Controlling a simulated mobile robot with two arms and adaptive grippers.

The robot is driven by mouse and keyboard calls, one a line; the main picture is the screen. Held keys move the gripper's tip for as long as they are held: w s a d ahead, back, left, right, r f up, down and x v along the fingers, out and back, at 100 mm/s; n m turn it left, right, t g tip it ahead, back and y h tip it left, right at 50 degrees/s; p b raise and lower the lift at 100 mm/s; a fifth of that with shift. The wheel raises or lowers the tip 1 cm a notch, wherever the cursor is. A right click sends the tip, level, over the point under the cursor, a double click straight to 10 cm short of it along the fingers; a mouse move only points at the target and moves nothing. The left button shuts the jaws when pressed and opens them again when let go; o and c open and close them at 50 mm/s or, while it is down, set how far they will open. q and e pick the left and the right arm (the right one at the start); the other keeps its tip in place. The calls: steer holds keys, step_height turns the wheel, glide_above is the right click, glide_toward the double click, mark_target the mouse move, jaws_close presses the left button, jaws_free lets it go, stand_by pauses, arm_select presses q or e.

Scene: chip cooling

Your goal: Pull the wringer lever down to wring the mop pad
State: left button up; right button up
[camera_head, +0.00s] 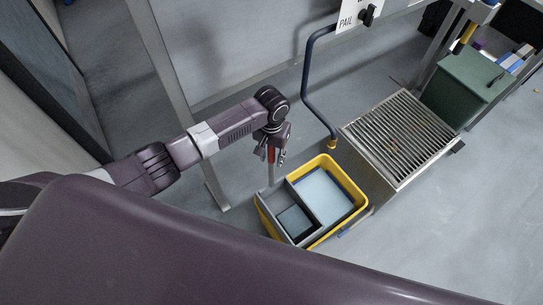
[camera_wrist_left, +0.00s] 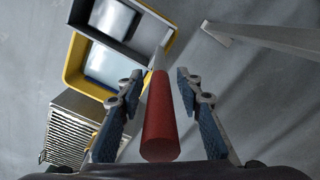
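The wringer lever stands upright at the left side of the yellow bucket (camera_head: 349,222). Its red grip (camera_head: 271,155) shows beside my left gripper (camera_head: 273,150) in the head view. In the left wrist view the red grip (camera_wrist_left: 161,115) lies between the two fingers of my left gripper (camera_wrist_left: 160,88), with a gap on each side. The fingers are open. The grey wringer (camera_head: 273,203) sits in the bucket's left part. A pale blue-grey surface shows inside it, but I cannot tell whether it is the mop pad. My right gripper is not in view.
A slatted metal grate (camera_head: 400,138) stands right of the bucket. A dark bent pipe (camera_head: 308,90) ends above the bucket's back edge, below a PAIL sign (camera_head: 346,22). A green bin (camera_head: 465,85) stands farther right. A metal post (camera_head: 178,95) rises behind my left arm.

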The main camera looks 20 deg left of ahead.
arm_select(q)
steer(key=shift+c, duration=0.5)
steer(key=c, duration=0.5)
steer(key=shift+c, duration=1.3)
jaws_close()
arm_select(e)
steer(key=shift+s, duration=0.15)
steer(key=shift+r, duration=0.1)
